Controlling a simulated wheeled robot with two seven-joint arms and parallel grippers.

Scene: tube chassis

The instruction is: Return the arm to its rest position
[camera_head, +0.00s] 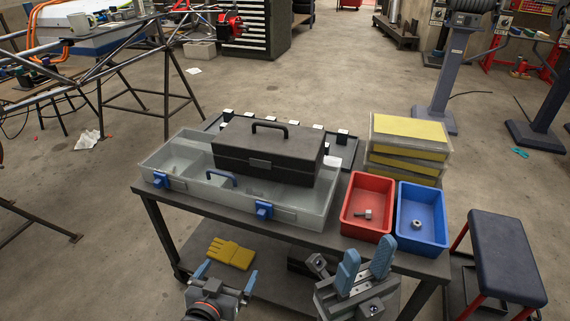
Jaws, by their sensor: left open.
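My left gripper (227,271) is at the bottom of the head view, in front of the table's near edge. Its blue fingers are spread wide with nothing held between them. My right gripper (368,254) is further right, below the red and blue bins. Its blue fingers point up and stand apart, with no object between them. Neither gripper appears to hold anything. The upper parts of both arms are out of view.
The dark table (160,208) carries a grey organizer (313,210), black toolbox (268,150), red bin (377,183), blue bin (427,206) and yellow-topped containers (408,130). A yellow glove (231,254) lies on the lower shelf. A stool (493,255) stands at right.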

